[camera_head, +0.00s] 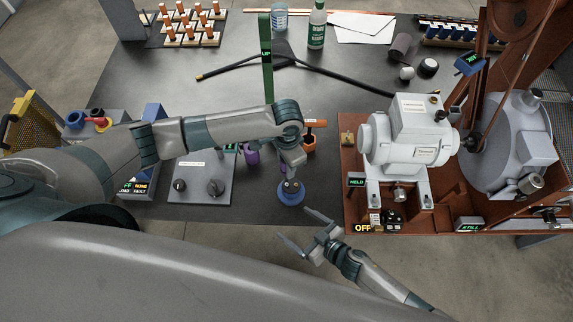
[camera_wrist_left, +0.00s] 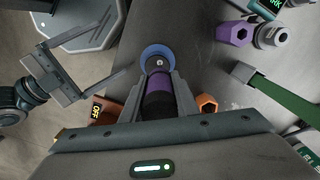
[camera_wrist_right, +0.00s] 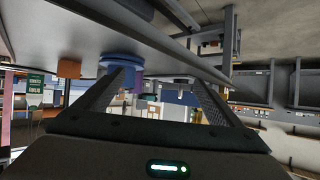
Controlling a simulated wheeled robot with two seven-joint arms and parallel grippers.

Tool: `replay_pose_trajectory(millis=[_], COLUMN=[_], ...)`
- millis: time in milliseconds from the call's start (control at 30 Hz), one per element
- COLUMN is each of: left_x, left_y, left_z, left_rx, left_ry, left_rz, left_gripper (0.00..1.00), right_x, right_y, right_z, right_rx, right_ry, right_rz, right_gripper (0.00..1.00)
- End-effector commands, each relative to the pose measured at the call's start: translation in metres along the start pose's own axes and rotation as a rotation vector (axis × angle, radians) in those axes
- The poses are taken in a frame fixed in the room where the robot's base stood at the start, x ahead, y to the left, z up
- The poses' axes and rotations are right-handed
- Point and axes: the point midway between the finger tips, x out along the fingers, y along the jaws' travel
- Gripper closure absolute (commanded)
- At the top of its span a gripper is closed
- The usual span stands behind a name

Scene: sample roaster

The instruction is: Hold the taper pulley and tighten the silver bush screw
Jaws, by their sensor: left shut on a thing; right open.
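My left gripper (camera_wrist_left: 163,80) is shut on a purple and black cylinder (camera_wrist_left: 158,92) that stands over a round blue disc (camera_wrist_left: 157,52). A small silver round part shows on the disc's top. In the head view the blue disc (camera_head: 291,194) is at the table's front edge, just below my left gripper (camera_head: 290,178). My right gripper (camera_head: 294,224) is open and empty in front of the table edge, close to the disc. In the right wrist view the blue disc (camera_wrist_right: 122,59) is by the left fingertip. I cannot make out which part is the taper pulley or the silver bush screw.
A grey motor (camera_head: 400,145) stands on the brown roaster base (camera_head: 350,215) to the right, with signs reading HELD, OFF and STILL. A control panel (camera_head: 200,183) is to the left. An orange block (camera_head: 309,143) and purple part (camera_head: 252,157) are near my left gripper.

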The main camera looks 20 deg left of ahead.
Motion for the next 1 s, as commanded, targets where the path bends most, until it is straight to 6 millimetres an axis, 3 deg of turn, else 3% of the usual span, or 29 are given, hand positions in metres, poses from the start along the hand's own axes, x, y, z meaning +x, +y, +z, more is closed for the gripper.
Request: replay_pose_trajectory(millis=[133,333,1000], left_x=[0.000,0.000,0.000], left_y=[0.000,0.000,0.000], left_z=[0.000,0.000,0.000], left_rx=[0.000,0.000,0.000], left_ry=[0.001,0.001,0.001], left_rz=[0.000,0.000,0.000], left_gripper=[1.00,1.00,1.00], right_x=[0.002,0.002,0.010], right_y=[0.039,0.067,0.072], right_z=[-0.017,-0.028,-0.031], right_rx=[0.006,0.017,0.018], right_ry=[-0.010,-0.016,-0.015], right_rz=[0.067,0.119,0.128], right_gripper=[0.11,0.11,0.11])
